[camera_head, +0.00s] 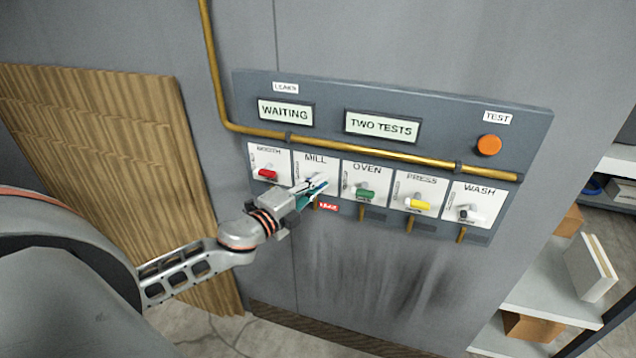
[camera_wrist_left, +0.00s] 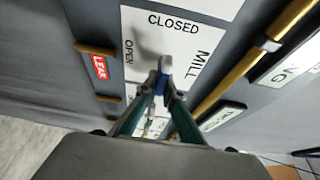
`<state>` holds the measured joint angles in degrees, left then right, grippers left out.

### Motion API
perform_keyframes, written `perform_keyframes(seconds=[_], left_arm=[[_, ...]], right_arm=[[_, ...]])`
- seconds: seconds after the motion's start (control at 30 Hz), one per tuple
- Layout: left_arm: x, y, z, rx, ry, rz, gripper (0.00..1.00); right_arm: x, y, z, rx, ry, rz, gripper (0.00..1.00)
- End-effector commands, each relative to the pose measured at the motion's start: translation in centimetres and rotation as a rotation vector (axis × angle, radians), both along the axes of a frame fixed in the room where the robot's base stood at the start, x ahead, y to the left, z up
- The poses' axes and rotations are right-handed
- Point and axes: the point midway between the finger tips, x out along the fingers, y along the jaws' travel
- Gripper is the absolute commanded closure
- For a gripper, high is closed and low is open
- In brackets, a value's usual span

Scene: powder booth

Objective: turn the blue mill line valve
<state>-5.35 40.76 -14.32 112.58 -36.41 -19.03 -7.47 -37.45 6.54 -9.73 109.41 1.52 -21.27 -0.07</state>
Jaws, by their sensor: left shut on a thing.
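The mill line valve sits on the white MILL plate (camera_head: 311,163) of the wall panel, second from the left. My left gripper (camera_head: 318,186) is at this plate and covers most of the valve. In the left wrist view its two green-sided fingers (camera_wrist_left: 164,80) are shut on the blue handle (camera_wrist_left: 161,84), of which only a small part shows. The MILL plate in that view (camera_wrist_left: 188,30) bears the words CLOSED and OPEN. The handle's exact angle is hard to tell. My right gripper is not in view.
Other valves flank it: red BOOTH (camera_head: 267,174), green OVEN (camera_head: 365,193), yellow PRESS (camera_head: 420,204) and dark WASH (camera_head: 466,213). A red LEAK tag (camera_head: 328,207) is below MILL. A brass pipe (camera_head: 400,154) crosses above. Displays read WAITING (camera_head: 285,112) and TWO TESTS (camera_head: 381,126); an orange TEST button (camera_head: 489,145) is right.

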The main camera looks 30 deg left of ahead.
Motion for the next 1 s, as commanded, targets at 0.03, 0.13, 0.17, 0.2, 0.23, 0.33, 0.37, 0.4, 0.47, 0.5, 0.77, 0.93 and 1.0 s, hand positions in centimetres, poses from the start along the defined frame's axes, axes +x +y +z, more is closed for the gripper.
perform_keyframes(seconds=[0.03, 0.13, 0.17, 0.2, 0.23, 0.33, 0.37, 0.4, 0.47, 0.5, 0.77, 0.93, 1.0], left_arm=[[-0.02, -0.07, -0.02, 0.005, 0.001, -0.002, 1.00], [-0.02, -0.06, -0.03, 0.008, 0.002, -0.001, 1.00], [-0.02, -0.06, -0.03, 0.009, 0.002, -0.001, 1.00], [-0.02, -0.06, -0.04, 0.009, 0.002, -0.001, 1.00], [-0.02, -0.06, -0.04, 0.009, 0.002, -0.001, 1.00], [-0.02, -0.06, -0.04, 0.008, 0.002, -0.001, 1.00], [-0.02, -0.06, -0.04, 0.008, 0.002, -0.001, 1.00], [-0.02, -0.06, -0.05, 0.008, 0.002, -0.001, 1.00], [-0.02, -0.07, -0.05, 0.008, 0.002, -0.001, 0.82], [-0.02, -0.07, -0.05, 0.007, 0.002, -0.001, 0.75], [-0.01, -0.03, -0.03, 0.007, 0.002, 0.000, 0.75], [-0.44, 0.01, -0.12, 0.007, 0.003, -0.001, 0.75], [-0.98, 0.08, -0.17, 0.006, 0.004, -0.001, 0.75]], right_arm=[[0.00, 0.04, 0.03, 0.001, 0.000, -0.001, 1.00], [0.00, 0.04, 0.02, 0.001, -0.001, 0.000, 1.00], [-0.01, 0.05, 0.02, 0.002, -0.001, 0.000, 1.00], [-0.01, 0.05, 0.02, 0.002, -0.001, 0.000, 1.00], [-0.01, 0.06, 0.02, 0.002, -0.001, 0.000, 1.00], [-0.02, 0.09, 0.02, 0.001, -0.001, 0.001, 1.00], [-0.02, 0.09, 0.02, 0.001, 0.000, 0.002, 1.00], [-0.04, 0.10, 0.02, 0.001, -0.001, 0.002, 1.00], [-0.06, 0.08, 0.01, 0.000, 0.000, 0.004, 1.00], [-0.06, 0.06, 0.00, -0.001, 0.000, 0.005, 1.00], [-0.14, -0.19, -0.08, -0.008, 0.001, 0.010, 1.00], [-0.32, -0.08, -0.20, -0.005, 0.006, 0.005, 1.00], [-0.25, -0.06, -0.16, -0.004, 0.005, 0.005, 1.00]])
